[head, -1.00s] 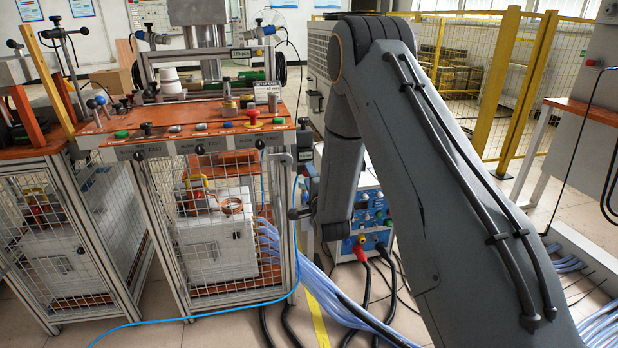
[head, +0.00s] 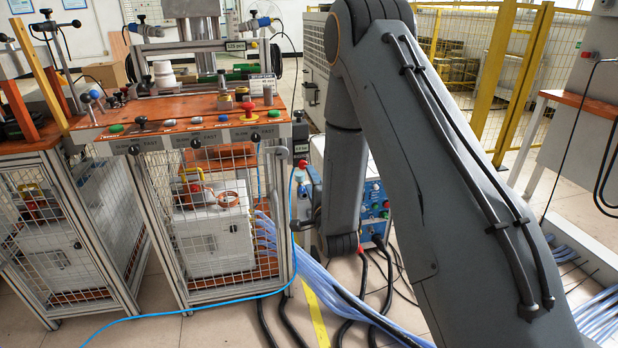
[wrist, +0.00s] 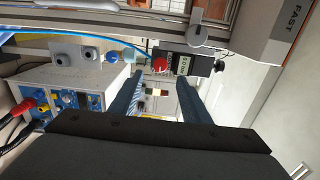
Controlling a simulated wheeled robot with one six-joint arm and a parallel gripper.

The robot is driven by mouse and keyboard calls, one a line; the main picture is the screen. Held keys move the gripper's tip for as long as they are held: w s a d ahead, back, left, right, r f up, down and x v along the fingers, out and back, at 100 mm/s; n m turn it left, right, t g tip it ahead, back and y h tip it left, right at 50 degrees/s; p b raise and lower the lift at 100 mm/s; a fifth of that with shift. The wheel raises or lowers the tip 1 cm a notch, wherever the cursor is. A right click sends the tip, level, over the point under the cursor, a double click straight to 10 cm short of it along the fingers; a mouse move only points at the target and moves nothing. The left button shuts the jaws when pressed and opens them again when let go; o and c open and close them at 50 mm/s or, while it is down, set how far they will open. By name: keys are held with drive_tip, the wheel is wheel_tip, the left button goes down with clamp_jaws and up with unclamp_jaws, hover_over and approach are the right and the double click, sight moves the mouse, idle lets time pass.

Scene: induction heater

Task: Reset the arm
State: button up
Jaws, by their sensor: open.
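My gripper (wrist: 158,82) shows in the wrist view as two dark blue fingers, spread apart. I see nothing held between them. Beyond the fingertips is a small dark box with a red button and a lit display (wrist: 180,66), and it looks apart from them. In the head view my grey arm fills the right foreground, its upper part raised and its forearm hanging down beside the bench.
The orange-topped bench (head: 180,108) with knobs and a mesh cage stands left of my forearm. The blue-fronted power unit (head: 374,202) is close behind it, also at left in the wrist view (wrist: 78,100). Pale blue hoses (head: 330,290) and black cables cross the floor. A yellow fence (head: 500,85) stands behind.

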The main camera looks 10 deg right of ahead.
idle(0.3)
drive_tip(key=s+a+r+n+g+y, duration=0.1)
drive_tip(key=s+a+r+n+g, duration=0.3)
drive_tip(key=s+a+n+g, duration=0.45)
drive_tip(key=s+r+n+g, duration=0.2)
drive_tip(key=s+n+g, duration=0.15)
drive_tip(key=s, duration=0.75)
drive_tip(key=s+d+r+n+g+p, duration=0.1)
drive_tip(key=s+r+n+g, duration=0.25)
drive_tip(key=s, duration=0.65)
drive_tip(key=s+r+n+g, duration=0.25)
drive_tip(key=s+n, duration=0.25)
drive_tip(key=s, duration=0.6)
drive_tip(key=d+r+m+h+p, duration=0.1)
drive_tip(key=d+r+p, duration=0.4)
drive_tip(key=p, duration=0.7)
drive_tip(key=shift+d+r+m+p, duration=0.2)
drive_tip(key=shift+d+m+p, duration=0.2)
drive_tip(key=shift+d+m, duration=0.45)
drive_tip(key=shift+d, duration=0.2)
